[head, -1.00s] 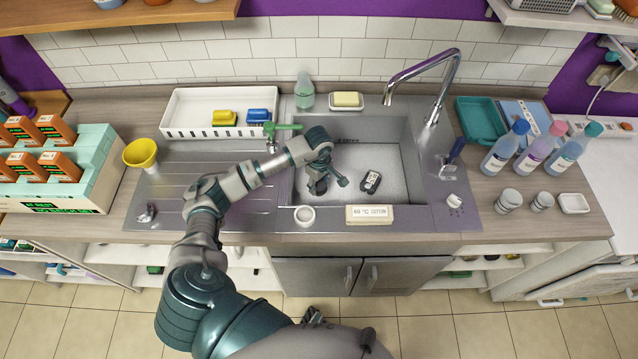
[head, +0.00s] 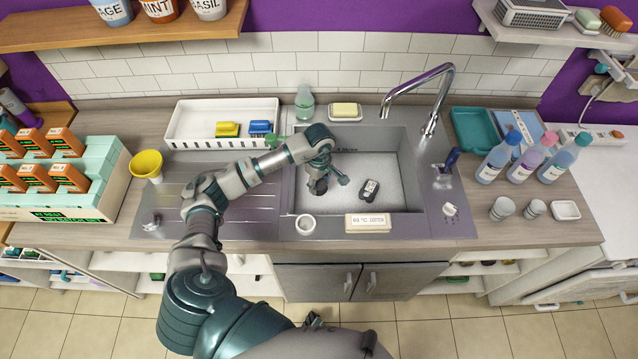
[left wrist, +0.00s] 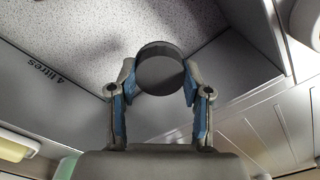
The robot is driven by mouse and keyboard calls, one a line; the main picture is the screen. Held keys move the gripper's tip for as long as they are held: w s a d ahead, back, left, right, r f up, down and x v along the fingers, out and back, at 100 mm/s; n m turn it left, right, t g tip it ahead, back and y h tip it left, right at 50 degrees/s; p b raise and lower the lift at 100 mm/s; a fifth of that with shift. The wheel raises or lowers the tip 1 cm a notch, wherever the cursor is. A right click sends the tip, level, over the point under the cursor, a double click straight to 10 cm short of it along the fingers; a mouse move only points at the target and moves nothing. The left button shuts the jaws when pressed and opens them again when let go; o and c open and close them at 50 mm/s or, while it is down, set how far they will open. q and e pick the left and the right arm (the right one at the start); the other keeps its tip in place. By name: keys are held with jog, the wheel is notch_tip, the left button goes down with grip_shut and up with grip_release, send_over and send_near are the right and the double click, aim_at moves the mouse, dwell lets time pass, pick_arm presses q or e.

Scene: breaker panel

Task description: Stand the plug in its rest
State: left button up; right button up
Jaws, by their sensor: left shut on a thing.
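My left gripper (head: 333,181) reaches down into the sink (head: 415,190) near its left side. In the left wrist view, my left gripper (left wrist: 160,85) is shut on a dark round disc, which looks like the plug (left wrist: 160,70); its flat face shows between the blue-padded fingers. In the head view I cannot make out the plug at the gripper. A small white round cup or ring (head: 306,224) stands on the sink's front rim, just below the gripper in the picture; I cannot tell whether it is the rest. My right gripper is not clearly seen.
A black object (head: 369,190) lies in the speckled sink bottom, right of the gripper. A white label block (head: 368,223) stands on the front rim. The tap (head: 425,95) arches at the back right.

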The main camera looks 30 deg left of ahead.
pick_arm(q)
jog(key=s+d+r+m+p, duration=0.3)
jog(key=s+r+p, duration=0.7)
jog(key=s+r, duration=0.4)
jog(key=shift+d+p, duration=0.4)
jog(key=shift+d, duration=0.1)
pick_arm(e)
jog(key=s+d+r, duration=0.1)
jog(key=s+r, duration=0.5)
jog(key=s, duration=0.1)
jog(key=shift+s+d+r, duration=0.35)
jog(key=shift+s, duration=0.05)
jog(key=shift+f, duration=0.15)
pick_arm(q)
notch_tip(320, 180, down, 7)
jog(key=b, duration=0.8)
jog(key=shift+b, duration=0.35)
pick_arm(e)
notch_tip(320, 180, down, 8)
jog(key=shift+s+f, duration=0.2)
jog(key=shift+s, duration=0.05)
pick_arm(q)
jog(key=shift+s+b, duration=0.1)
jog(key=shift+b, duration=0.9)
pick_arm(e)
jog(key=shift+s+f+g, duration=0.15)
jog(key=shift+f+g, duration=0.15)
jog(key=shift+f, duration=0.75)
pick_arm(q)
jog(key=shift+r, duration=0.1)
